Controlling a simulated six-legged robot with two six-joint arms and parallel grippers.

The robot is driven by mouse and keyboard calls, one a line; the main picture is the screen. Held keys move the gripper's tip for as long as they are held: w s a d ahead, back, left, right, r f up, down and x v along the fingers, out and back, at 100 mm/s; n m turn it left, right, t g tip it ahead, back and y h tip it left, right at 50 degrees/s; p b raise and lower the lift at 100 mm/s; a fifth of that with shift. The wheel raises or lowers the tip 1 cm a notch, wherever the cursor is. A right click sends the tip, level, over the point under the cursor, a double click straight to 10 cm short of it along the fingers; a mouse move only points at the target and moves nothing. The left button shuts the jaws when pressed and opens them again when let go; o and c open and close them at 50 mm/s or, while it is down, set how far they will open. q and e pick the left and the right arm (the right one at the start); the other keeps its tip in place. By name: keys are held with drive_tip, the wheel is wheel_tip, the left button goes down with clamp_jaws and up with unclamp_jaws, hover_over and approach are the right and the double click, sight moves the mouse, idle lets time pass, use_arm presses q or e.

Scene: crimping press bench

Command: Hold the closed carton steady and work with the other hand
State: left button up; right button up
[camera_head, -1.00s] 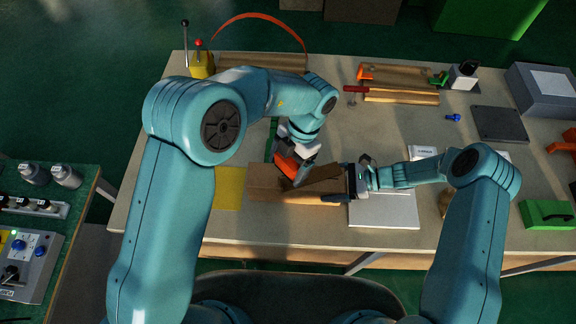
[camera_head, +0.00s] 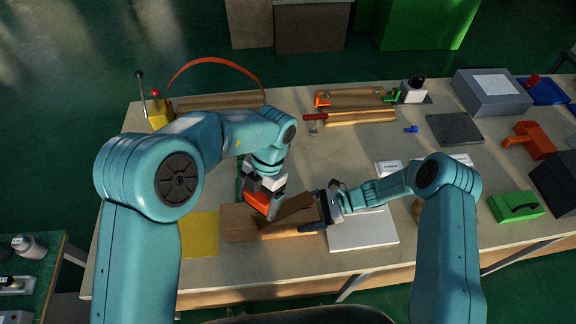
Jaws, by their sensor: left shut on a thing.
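The brown cardboard carton (camera_head: 240,229) lies near the bench's front edge, with a darker brown flap or panel (camera_head: 292,212) slanting over its top. Whether its top is closed I cannot tell. My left gripper (camera_head: 270,208) is above the carton's middle, pointing down, shut on an orange-red thing (camera_head: 257,195). The tip below it is close to the carton top; whether it touches is unclear. My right gripper (camera_head: 321,212) is at the carton's right end, its dark fingers against or just beside it. How wide these fingers stand is hidden.
A yellow sheet (camera_head: 200,234) lies left of the carton, a pale grey plate (camera_head: 365,236) right of it. Behind are a red-handled tool (camera_head: 315,119) and wooden pieces (camera_head: 358,117). A green box (camera_head: 515,207) and an orange tool (camera_head: 528,140) lie at the right.

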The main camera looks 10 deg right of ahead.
drive_tip(key=shift+o, duration=0.7)
drive_tip(key=shift+r, duration=0.75)
drive_tip(key=v, duration=0.8)
drive_tip(key=shift+s, duration=0.15)
